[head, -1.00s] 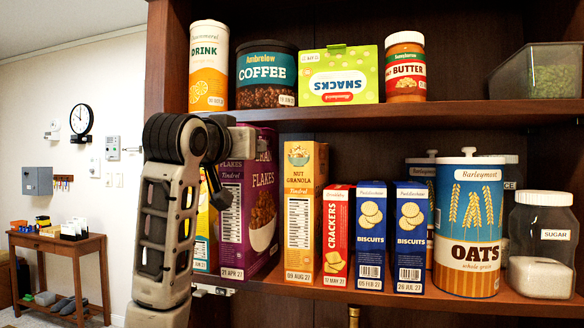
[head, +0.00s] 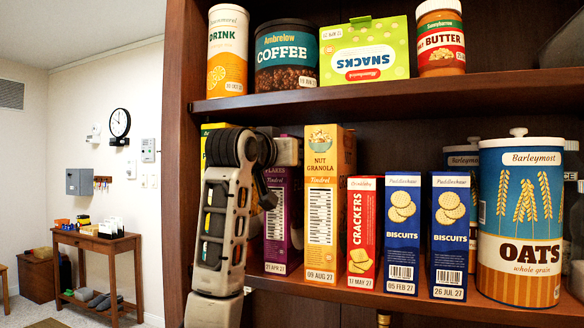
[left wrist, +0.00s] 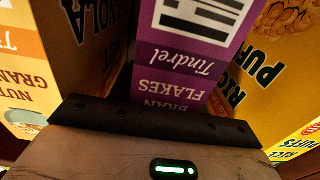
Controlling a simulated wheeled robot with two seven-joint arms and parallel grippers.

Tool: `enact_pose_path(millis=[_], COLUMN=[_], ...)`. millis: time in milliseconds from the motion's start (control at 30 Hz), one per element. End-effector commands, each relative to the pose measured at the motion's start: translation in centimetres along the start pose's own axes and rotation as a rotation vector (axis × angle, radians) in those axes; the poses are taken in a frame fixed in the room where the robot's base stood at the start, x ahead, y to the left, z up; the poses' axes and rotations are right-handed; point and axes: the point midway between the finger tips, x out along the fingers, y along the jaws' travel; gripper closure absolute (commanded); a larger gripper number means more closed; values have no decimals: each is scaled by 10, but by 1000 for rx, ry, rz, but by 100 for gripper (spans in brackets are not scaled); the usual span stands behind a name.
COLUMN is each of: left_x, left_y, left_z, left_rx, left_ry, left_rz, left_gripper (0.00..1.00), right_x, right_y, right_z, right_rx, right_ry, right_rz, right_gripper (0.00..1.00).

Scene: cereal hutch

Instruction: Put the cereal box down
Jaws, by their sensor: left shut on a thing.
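The cereal box is a purple Bran Flakes box (head: 279,225). It stands upright on the lower shelf, partly hidden behind my left arm and gripper. My left gripper (head: 287,152) is at the upper part of this box, shut on it. In the left wrist view the purple box (left wrist: 185,50) rises straight out from the gripper, its lettering upside down. The orange Nut Granola box (head: 322,205) stands just to its right. A yellow Rice Puffs box (left wrist: 270,65) is on its other side in the wrist view. Whether the purple box's base touches the shelf is unclear. My right gripper is out of view.
A red crackers box (head: 363,235), two blue biscuit boxes (head: 402,235) and an oats canister (head: 520,225) fill the shelf to the right. The upper shelf (head: 400,98) is close above, holding drink, coffee, snacks and peanut butter. The cabinet's left side panel (head: 184,150) borders my arm.

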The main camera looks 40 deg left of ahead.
Motion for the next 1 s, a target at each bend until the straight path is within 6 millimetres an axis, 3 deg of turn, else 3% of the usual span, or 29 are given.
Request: enact_pose_path(millis=[300,333,400,767,1000], left_x=[0,0,0,-2,-45], left_y=[0,0,0,0,0], left_z=[1,1,0,-3,-1], left_rx=[0,0,0,0,-1], left_ry=[4,1,1,2,8], left_rz=[0,0,0,0,0], left_gripper=[100,51,35,35,35], right_x=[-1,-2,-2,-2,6], right_y=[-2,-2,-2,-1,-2], right_z=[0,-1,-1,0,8], right_rx=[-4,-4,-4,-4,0], right_ry=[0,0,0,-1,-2], right_rz=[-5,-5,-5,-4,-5], right_gripper=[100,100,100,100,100])
